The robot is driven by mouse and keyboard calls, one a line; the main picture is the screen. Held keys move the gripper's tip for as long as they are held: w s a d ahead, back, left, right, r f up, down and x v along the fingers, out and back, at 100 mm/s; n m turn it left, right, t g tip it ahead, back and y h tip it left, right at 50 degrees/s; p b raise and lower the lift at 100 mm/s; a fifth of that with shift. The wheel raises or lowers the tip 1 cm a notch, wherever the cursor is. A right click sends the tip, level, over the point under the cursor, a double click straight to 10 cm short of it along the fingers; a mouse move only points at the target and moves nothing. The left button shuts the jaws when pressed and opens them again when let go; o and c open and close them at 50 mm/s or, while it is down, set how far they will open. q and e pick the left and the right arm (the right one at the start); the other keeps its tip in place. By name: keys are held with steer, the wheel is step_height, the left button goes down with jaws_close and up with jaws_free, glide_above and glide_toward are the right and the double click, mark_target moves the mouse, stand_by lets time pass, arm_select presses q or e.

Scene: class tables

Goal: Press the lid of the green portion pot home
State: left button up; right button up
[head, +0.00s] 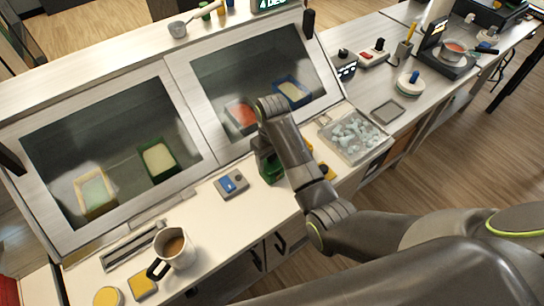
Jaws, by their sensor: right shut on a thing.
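A green object (270,168), which looks like the green portion pot, stands on the white counter just left of my right forearm. The arm covers much of it, and I cannot tell its lid from its body or how the lid sits. My right gripper (265,152) points down at it, mostly hidden behind my own wrist. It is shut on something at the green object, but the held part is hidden. My left gripper is not in view.
A grey device with a blue button (232,184) lies left of the green object. A clear tray of pale pieces (355,135) is to the right. Glass panels (110,150) rise behind. A mug of brown liquid (175,248) stands front left, near yellow items (142,285).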

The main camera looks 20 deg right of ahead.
steer(key=shift+f, duration=0.8)
stand_by(0.4)
steer(key=o, duration=1.3)
steer(key=shift+r, duration=3.05)
steer(key=shift+f, duration=0.1)
